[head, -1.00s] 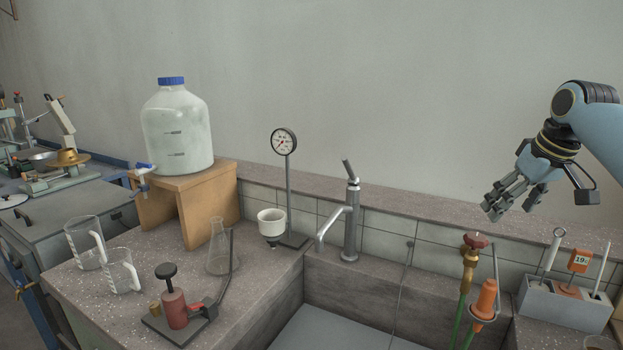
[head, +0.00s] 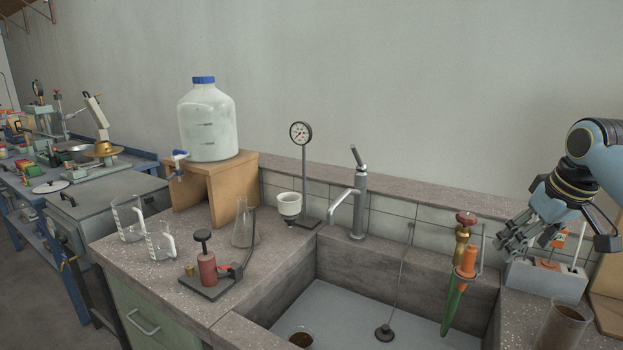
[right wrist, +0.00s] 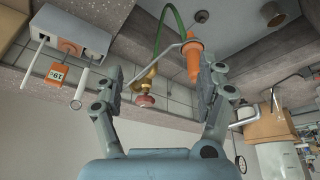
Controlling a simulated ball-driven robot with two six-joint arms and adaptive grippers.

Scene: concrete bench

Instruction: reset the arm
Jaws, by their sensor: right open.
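My right gripper (head: 532,236) is at the right of the head view, in the air in front of the grey holder with an orange tag (head: 548,277). It is open and empty. In the right wrist view its two fingers (right wrist: 160,88) stand apart, with the red-knobbed brass valve (right wrist: 146,92) and the orange nozzle (right wrist: 193,60) seen between or beside them. I cannot tell whether a finger touches the nozzle. My left gripper is not in view.
A sink (head: 345,300) with a steel tap (head: 360,200) is left of the gripper. The valve (head: 463,228) and orange nozzle (head: 467,262) stand close by it. A large bottle (head: 207,125) on a wooden stand, glass beakers and a red burner (head: 207,268) stand further left.

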